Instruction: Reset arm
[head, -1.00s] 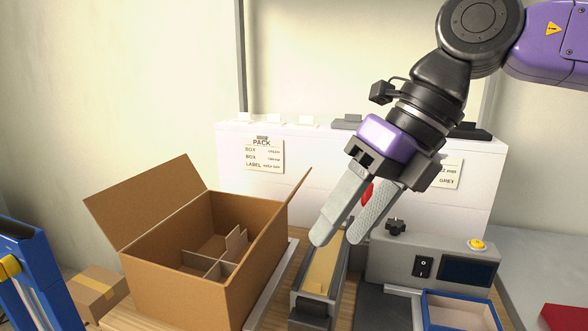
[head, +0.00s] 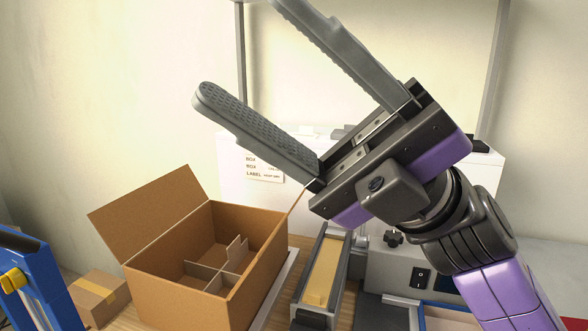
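My gripper (head: 265,75) is raised high in the head view, in front of the white cabinet and close to the camera. Its two grey ribbed fingers point up and to the left. They are spread wide apart with nothing between them, so it is open and empty. My purple and black wrist and arm come up from the lower right corner and cover part of the machine behind. An open cardboard box (head: 175,296) with inner dividers stands at the lower left, clear of the gripper.
A narrow metal trough (head: 325,270) with a tan strip lies right of the box. A grey machine (head: 385,268) with a switch stands beside it, partly hidden by my arm. A blue frame (head: 45,285) and a small taped carton (head: 100,297) are at far left. A white cabinet (head: 232,160) stands behind.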

